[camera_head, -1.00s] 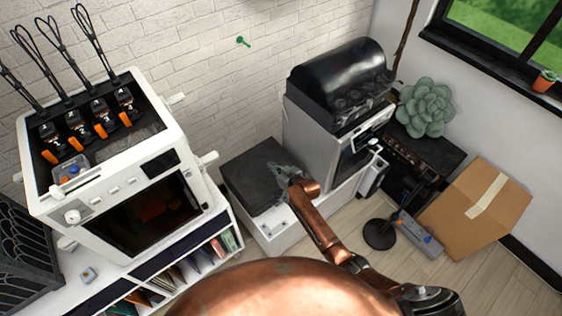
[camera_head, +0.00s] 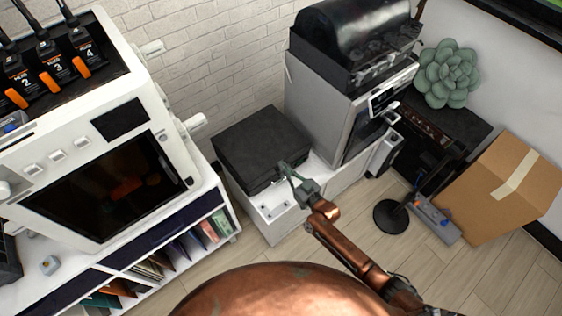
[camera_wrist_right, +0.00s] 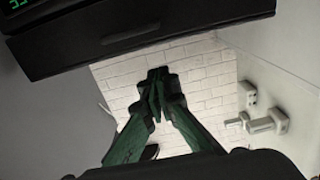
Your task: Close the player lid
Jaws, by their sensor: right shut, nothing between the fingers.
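The player (camera_head: 262,143) is a dark, flat box on a low white cabinet against the brick wall. Its dark lid looks flat on top in the head view; I cannot tell whether a small gap is left. My right gripper (camera_head: 284,168) is at the player's front right edge, with its greenish fingers shut and empty. In the right wrist view the shut fingertips (camera_wrist_right: 158,76) point toward the brick wall, just below a dark slab edge (camera_wrist_right: 130,38), probably the player's. I cannot tell whether they touch. My left gripper is not in view.
A grey machine with a dark domed hood (camera_head: 350,40) stands right of the player. A white oven-like unit (camera_head: 90,150) is at left on a shelf. A cardboard box (camera_head: 500,190), a black round-based stand (camera_head: 391,216) and a succulent (camera_head: 448,74) are at right.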

